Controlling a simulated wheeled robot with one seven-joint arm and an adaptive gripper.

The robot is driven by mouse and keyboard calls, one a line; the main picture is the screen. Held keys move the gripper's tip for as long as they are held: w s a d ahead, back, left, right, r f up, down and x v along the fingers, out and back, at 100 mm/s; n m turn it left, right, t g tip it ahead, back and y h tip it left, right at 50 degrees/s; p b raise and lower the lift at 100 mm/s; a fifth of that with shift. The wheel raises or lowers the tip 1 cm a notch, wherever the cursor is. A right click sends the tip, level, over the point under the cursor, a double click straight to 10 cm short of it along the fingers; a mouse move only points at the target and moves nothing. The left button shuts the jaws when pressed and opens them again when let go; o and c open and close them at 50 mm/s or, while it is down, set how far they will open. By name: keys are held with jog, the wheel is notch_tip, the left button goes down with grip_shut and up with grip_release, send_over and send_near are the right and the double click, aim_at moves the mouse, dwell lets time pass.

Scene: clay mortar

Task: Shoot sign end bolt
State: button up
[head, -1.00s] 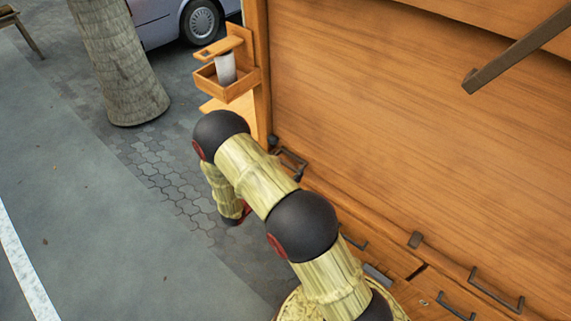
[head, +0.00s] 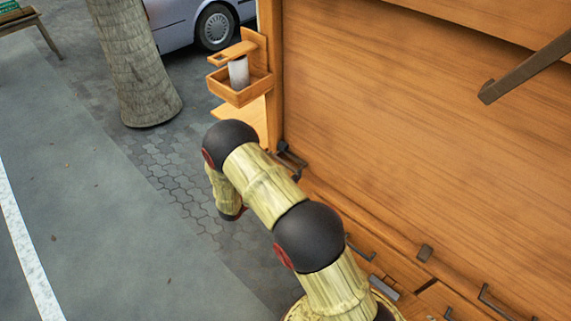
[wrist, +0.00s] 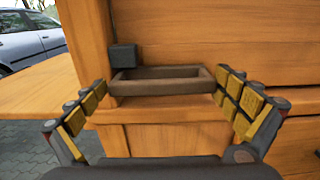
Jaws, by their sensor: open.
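In the wrist view a dark square block (wrist: 123,56) and a brown rectangular loop (wrist: 160,86) sit on the wooden ledge at the foot of an upright post. They look like the end bolt and its handle, also seen in the head view (head: 290,156). My gripper (wrist: 165,92) is open, with yellow-padded fingers left and right of the loop. Nothing is held. I cannot tell how far ahead of the fingertips the loop lies. The large wooden panel (head: 400,110) may be the sign.
A wooden shelf box (head: 240,88) with a pale cup (head: 239,72) sticks out left of the panel. A tree trunk (head: 137,70) and parked car (head: 205,25) stand behind. Pavement at left is open.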

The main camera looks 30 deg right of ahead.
jog(key=v, duration=1.2)
jog(key=s+d+f+m+g+y, duration=0.1)
jog(key=s+d+f+m+g, duration=0.15)
jog(key=s+f, duration=0.3)
jog(key=s+a+r+m+g+y, duration=0.2)
jog(key=s+r+m+g+y, duration=0.3)
jog(key=s, duration=0.6)
jog(key=s+a+r+m+y, duration=0.35)
jog(key=r+m+y, duration=0.2)
jog(key=r, duration=0.35)
jog(key=s+a+r+m+y, duration=0.35)
jog(key=s+r+m, duration=0.2)
jog(key=r, duration=0.25)
notch_tip(320, 180, up, 14)
jog(key=s+d+m+t+y, duration=0.2)
jog(key=s+d+m+t, duration=0.1)
jog(key=t, duration=0.4)
jog(key=shift+r+m, duration=0.15)
jog(key=shift+m, duration=0.1)
